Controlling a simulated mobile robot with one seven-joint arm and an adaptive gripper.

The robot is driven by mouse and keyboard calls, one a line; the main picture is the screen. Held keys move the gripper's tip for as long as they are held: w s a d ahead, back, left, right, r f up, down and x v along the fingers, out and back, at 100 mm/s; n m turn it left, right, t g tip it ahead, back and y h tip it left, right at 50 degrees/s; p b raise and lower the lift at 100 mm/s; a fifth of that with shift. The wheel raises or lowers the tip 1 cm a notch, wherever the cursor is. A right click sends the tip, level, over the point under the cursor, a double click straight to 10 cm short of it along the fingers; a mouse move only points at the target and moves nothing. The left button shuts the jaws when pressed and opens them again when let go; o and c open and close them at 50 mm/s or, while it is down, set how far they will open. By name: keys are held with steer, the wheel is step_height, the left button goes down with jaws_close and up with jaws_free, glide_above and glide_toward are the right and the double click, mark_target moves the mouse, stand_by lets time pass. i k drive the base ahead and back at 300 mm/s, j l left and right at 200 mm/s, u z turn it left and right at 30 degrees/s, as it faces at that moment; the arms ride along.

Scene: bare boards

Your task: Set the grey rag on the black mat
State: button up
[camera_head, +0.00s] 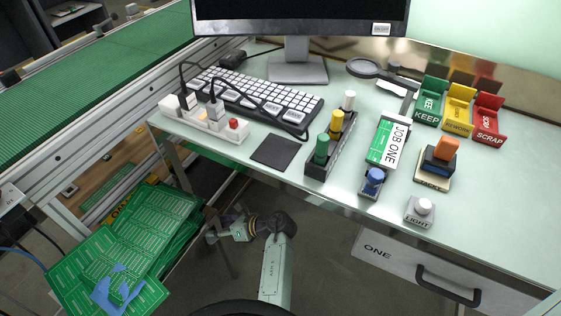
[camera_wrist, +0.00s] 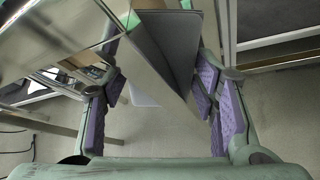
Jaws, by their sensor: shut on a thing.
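The black mat (camera_head: 275,152) lies flat and bare near the front edge of the pale desk, below the keyboard, in the head view. My gripper (camera_head: 220,229) is off the desk's front edge and appears lower than the desktop, left of and below the mat in the picture. In the wrist view, a dark grey folded sheet, seemingly the grey rag (camera_wrist: 172,42), reaches between the purple-padded fingers of my gripper (camera_wrist: 158,100) and meets the right pad. I cannot make out the rag in the head view.
A power strip (camera_head: 205,122) stands left of the mat, and a rack of coloured markers (camera_head: 330,150) stands right of it. The keyboard (camera_head: 262,92) is behind. Green boards (camera_head: 130,245) are piled at lower left with a blue item (camera_head: 117,287) on top.

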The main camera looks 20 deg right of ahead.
mark_target(276, 150)
steer(key=k+j, duration=0.8)
steer(key=j, duration=0.1)
